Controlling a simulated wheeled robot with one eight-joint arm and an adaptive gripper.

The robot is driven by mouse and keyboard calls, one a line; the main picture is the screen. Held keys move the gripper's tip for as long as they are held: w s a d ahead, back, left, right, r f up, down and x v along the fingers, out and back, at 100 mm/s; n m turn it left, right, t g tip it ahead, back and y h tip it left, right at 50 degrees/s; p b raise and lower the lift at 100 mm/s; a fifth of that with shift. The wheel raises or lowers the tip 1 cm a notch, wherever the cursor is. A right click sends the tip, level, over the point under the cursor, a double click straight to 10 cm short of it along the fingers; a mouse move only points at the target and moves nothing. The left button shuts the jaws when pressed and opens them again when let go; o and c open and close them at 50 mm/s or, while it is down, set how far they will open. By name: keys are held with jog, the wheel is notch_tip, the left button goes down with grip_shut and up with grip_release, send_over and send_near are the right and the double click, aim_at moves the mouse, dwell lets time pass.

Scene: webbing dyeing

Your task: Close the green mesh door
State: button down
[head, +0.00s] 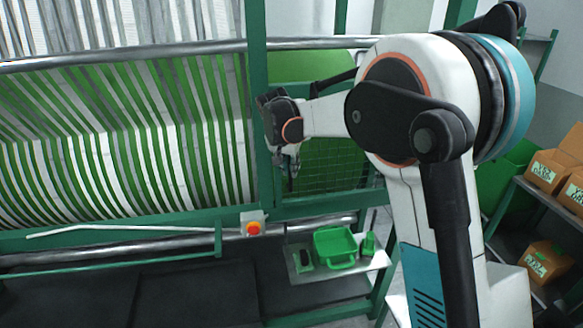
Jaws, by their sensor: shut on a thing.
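The green mesh door (335,172) shows in the head view, right of a green upright post and partly behind my arm. Its mesh is dark green, with a green rail along its bottom. My gripper (291,172) points down at the left side of the door, near the post. It is shut on the door's left part, seemingly a handle or edge. The fingertips are small and dark, so the exact grip point is hard to see. My arm covers the door's upper right, and I cannot tell how far the door stands open.
White webbing strips (120,165) run over a machine on the left. An orange button on a box (253,225) sits below the post. A small shelf (375,262) holds a green tray (336,246). Cardboard boxes (548,172) stand on a rack at the right.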

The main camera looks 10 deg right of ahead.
jog(key=shift+w+r, duration=0.15)
jog(key=shift+w, duration=0.1)
jog(key=c, duration=1.6)
grip_release()
jog(key=shift+w+a, duration=0.1)
jog(key=shift+w, duration=0.05)
jog(key=v, duration=1.1)
jog(key=shift+s+r, duration=0.25)
jog(key=shift+r, duration=0.05)
jog(key=shift+s, duration=0.1)
